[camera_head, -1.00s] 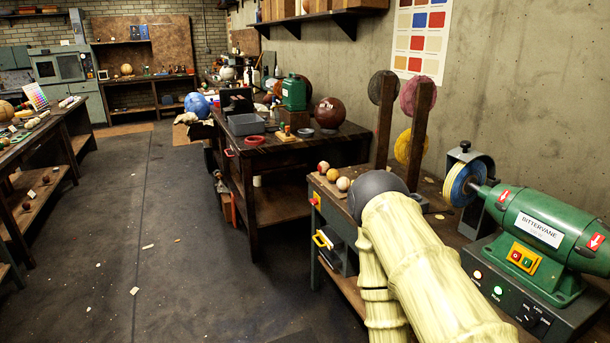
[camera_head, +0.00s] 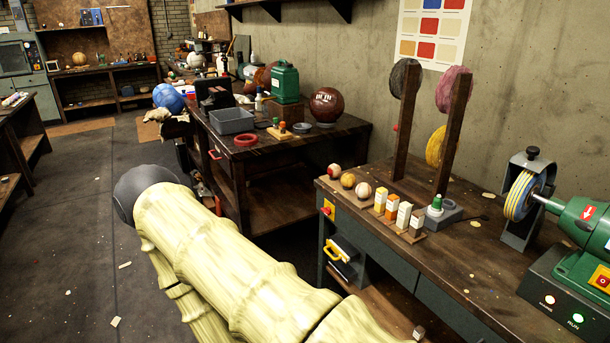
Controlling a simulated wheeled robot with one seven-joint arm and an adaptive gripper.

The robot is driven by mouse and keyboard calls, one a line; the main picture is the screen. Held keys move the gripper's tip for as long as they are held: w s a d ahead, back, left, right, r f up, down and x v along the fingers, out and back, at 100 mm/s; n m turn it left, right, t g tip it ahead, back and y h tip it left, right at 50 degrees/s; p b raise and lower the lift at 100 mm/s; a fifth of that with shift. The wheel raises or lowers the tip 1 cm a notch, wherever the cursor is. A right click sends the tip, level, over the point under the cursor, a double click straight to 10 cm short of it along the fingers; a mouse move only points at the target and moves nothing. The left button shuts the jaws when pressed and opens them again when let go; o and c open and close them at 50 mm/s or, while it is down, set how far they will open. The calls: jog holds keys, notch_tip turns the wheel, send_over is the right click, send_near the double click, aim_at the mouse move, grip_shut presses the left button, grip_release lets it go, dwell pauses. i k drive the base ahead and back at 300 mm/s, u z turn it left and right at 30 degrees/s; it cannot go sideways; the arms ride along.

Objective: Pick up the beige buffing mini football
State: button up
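The far one (camera_head: 334,171) is red and cream, the middle one (camera_head: 347,181) is yellow-tan, and the near one (camera_head: 363,190) is cream with reddish patches. They are small, and I cannot tell for certain which is the beige mini football. My pale yellow arm crosses the lower left of the view, ending in a dark round joint, apart from the balls. My gripper does not show.
The buffing bench (camera_head: 470,255) also holds several small blocks (camera_head: 392,206), two wooden posts with polishing discs, and a green buffing machine (camera_head: 585,245). A dark table (camera_head: 275,150) with a grey tray (camera_head: 232,121) stands behind. The floor at left is clear apart from scraps.

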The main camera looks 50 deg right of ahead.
aim_at(348, 180)
jog(key=z, duration=0.25)
jog(key=i, duration=0.9)
jog(key=z, duration=0.65)
